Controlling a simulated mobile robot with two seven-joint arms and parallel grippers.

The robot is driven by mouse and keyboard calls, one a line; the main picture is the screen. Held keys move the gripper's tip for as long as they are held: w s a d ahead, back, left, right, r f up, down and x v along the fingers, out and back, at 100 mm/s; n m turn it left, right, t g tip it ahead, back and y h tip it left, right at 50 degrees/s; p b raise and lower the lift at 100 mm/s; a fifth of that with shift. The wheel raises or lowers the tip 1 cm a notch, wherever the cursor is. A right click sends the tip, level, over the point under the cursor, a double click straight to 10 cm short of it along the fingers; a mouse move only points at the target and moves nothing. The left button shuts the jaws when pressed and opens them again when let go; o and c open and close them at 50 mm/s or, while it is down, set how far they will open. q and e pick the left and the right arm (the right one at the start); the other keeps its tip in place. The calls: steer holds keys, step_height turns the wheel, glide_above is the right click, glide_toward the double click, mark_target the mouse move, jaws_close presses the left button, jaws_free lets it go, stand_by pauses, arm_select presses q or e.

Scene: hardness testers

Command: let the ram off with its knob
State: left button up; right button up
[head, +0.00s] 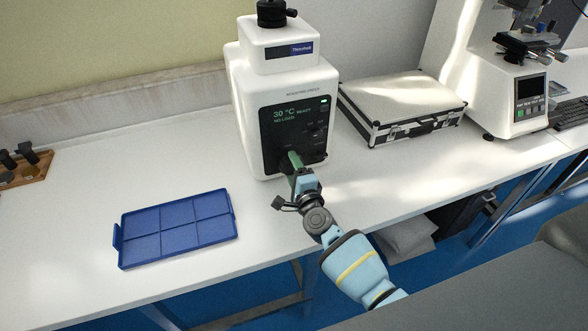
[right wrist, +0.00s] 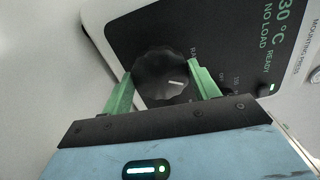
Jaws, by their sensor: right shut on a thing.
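The white mounting press (head: 244,105) stands on the bench, with a dark front panel (head: 287,128) reading 30 °C, READY and NO LOAD. Its black round knob (right wrist: 160,73) has a scalloped edge and a short white mark that points right in the right wrist view. My right gripper (head: 291,161) is at the lower part of the panel. Its green fingers (right wrist: 163,82) are shut on the knob from both sides. In the head view the gripper hides the knob. Labels beside the knob are partly covered by a finger. My left gripper is in neither view.
A blue compartment tray (head: 178,228) lies left of the press, and a wooden rack (head: 28,168) is at the far left. A silver case (head: 402,100) and a white tester with a screen (head: 510,95) stand to the right. The bench front between tray and press is clear.

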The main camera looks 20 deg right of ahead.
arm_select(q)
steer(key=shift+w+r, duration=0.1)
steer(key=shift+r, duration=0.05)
arm_select(e)
steer(key=shift+n, duration=0.5)
steer(key=o, duration=1)
steer(key=shift+s, duration=0.45)
steer(key=s+p, duration=0.1)
steer(key=s, duration=0.4)
steer(key=shift+s+d, duration=0.1)
steer(key=shift+s, duration=0.85)
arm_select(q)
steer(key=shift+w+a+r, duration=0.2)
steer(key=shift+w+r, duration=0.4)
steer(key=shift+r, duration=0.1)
